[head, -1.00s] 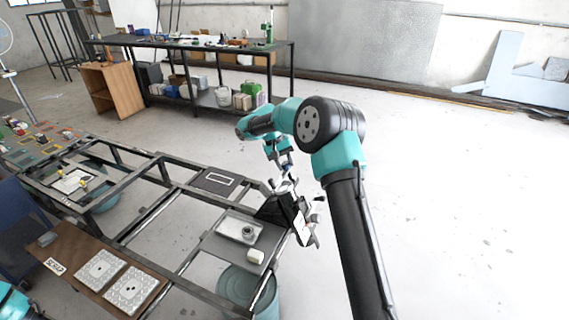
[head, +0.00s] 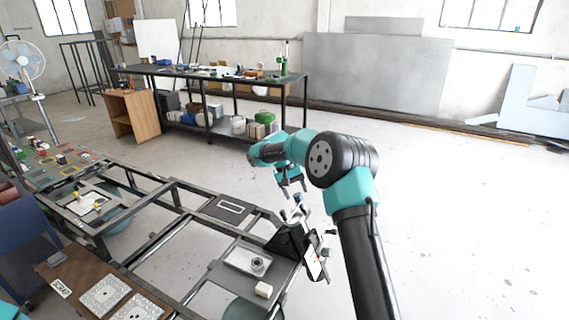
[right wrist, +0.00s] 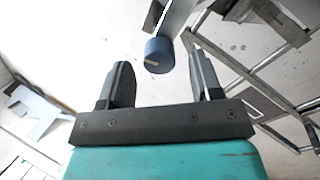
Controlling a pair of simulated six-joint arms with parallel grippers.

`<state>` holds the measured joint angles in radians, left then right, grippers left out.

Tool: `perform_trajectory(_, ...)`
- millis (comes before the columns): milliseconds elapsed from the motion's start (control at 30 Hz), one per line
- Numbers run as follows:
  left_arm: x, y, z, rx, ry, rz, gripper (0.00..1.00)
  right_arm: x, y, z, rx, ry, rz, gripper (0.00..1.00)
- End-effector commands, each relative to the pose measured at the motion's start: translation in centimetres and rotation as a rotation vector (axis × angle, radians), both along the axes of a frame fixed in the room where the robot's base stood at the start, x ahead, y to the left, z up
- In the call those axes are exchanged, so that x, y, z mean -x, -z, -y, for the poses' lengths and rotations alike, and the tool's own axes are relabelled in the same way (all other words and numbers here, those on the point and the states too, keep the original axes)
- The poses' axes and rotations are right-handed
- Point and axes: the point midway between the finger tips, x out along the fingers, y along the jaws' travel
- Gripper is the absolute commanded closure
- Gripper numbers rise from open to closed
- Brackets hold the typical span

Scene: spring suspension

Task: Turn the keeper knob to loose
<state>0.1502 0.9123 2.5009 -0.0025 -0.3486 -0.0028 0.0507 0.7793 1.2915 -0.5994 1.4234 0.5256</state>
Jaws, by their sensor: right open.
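The keeper knob (right wrist: 158,54) is a blue cylinder with a pale mark on its end face, on a grey metal part in the right wrist view. It shows small in the head view (head: 298,198), at the top of the dark tilted fixture (head: 287,240). My right gripper (head: 294,191) is open just above the knob. In the right wrist view its two dark fingers (right wrist: 160,66) stand apart, and the knob appears beyond them, between their tips. No contact is visible. The words on the knob are too small to read. My left gripper is out of view.
A grey tray (head: 236,262) with a small round part (head: 258,264) sits left of the fixture. A cream block (head: 264,289) lies close by. The black frame rails (head: 165,245) run left. Floor to the right of my arm is clear.

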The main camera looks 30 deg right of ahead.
Motion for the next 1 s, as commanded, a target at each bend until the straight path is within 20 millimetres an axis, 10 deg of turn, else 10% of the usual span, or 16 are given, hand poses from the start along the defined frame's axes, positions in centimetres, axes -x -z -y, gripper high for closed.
perform_trajectory(1000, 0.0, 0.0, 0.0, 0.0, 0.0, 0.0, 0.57, -4.4, -14.0, -3.6, 0.0, 0.0, 0.002, 0.41)
